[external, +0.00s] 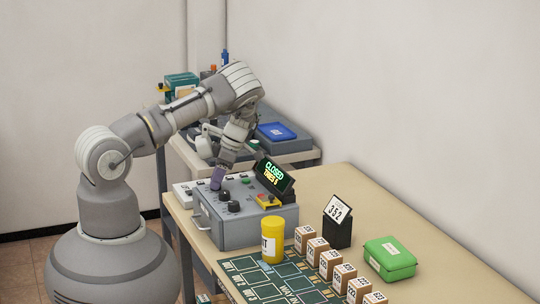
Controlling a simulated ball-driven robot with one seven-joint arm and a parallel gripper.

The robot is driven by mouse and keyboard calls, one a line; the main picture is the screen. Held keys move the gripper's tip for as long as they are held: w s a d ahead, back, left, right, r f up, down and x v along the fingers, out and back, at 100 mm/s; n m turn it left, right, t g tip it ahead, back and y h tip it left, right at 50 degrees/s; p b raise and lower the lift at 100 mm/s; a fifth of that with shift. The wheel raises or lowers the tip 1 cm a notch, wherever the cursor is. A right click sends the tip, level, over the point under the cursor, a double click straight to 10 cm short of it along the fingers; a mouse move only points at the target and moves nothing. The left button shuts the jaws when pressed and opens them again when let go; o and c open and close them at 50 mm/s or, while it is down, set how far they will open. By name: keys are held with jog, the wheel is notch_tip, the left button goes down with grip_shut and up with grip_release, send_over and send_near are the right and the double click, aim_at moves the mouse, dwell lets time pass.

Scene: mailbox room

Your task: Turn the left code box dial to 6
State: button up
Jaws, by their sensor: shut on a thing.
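The code box (215,233) is a grey box on the near left end of the table. Its tilted black display (274,175) reads "CLOSED" in green, with a yellow "TRIES" line below. Two black dials on its top are in clear view, a middle one (225,195) and a nearer one (234,206). My gripper (217,184) points down at the leftmost dial and is shut on it. The fingers hide most of that dial, so its number cannot be read.
A red-and-yellow switch (268,200) sits on the box by the display. A yellow jar (273,240), several small labelled boxes (317,251), a black stand with card "352" (337,222) and a green case (390,258) stand to the right. The table's far right is clear.

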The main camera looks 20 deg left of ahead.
jog(key=shift+d+f, duration=0.1)
jog(key=o, duration=1)
jog(key=v, duration=0.8)
jog(key=shift+p, duration=0.35)
